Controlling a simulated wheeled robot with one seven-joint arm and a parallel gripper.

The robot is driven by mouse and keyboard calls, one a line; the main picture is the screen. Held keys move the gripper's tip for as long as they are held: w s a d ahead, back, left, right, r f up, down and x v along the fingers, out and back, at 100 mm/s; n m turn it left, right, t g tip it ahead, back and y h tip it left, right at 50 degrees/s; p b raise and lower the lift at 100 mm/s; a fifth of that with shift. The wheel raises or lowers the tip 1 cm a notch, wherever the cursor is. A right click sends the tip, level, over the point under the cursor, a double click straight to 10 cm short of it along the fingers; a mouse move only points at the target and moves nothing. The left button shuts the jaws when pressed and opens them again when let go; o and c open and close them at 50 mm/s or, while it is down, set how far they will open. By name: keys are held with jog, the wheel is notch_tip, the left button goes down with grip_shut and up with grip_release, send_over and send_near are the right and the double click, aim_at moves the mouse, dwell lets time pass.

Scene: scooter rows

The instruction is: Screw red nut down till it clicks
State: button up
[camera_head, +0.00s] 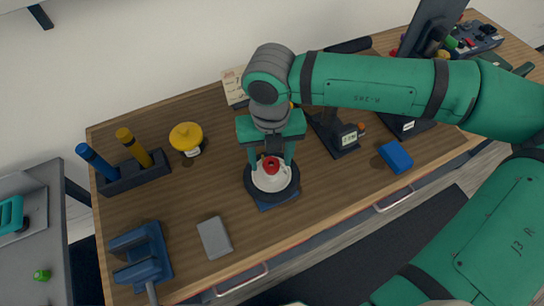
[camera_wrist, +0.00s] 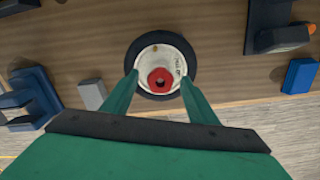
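The red nut (camera_head: 270,164) sits on top of a white hub inside a black ring-shaped wheel (camera_head: 272,194), on a blue base (camera_head: 277,206) on the wooden bench. The red nut also shows in the wrist view (camera_wrist: 160,79), with a dark hole in its middle. My gripper (camera_head: 271,160) points down over the hub. In the wrist view its two fingers (camera_wrist: 157,78) are spread, one on each side of the nut, with a gap to it. The gripper is open and holds nothing. The fingertips' height over the hub is hard to tell.
A yellow round-topped container (camera_head: 186,138) and a holder with blue and yellow handles (camera_head: 132,175) stand left. A grey block (camera_head: 214,238) and a blue vise (camera_head: 141,254) are in front left. A black stand with a display (camera_head: 345,138) and a blue block (camera_head: 396,157) are right.

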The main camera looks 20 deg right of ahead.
aim_at(271, 164)
notch_tip(271, 164, up, 11)
jog(key=shift+f, duration=0.15)
dwell(0.5)
jog(key=n, duration=2.1)
jog(key=shift+n, duration=0.4)
